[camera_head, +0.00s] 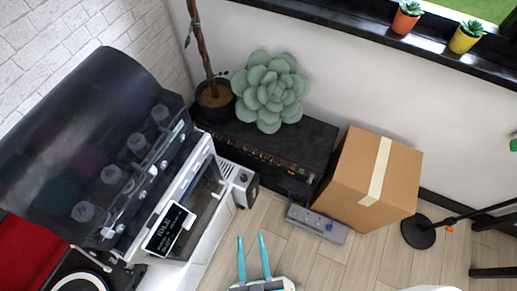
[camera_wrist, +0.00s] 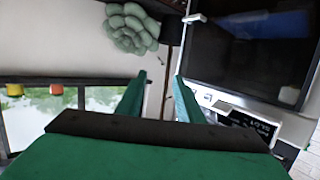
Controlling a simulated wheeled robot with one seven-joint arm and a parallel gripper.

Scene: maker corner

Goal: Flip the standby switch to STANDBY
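A black amplifier-like cabinet (camera_head: 300,140) stands against the wall, with a strip of small controls (camera_head: 255,153) along its front top edge. The standby switch cannot be picked out at this size, nor can its position. My gripper (camera_head: 252,240) is open and empty, its two teal fingers apart and pointing toward the cabinet from the front. In the wrist view my gripper (camera_wrist: 161,78) also shows open with nothing between the fingers. The control strip cannot be made out there.
A plant pot (camera_head: 216,104) and a large succulent (camera_head: 268,90) stand on the cabinet. A cardboard box (camera_head: 372,175) is to its right, a grey pedal unit (camera_head: 316,224) on the floor in front. Bare floor (camera_head: 270,215) lies between.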

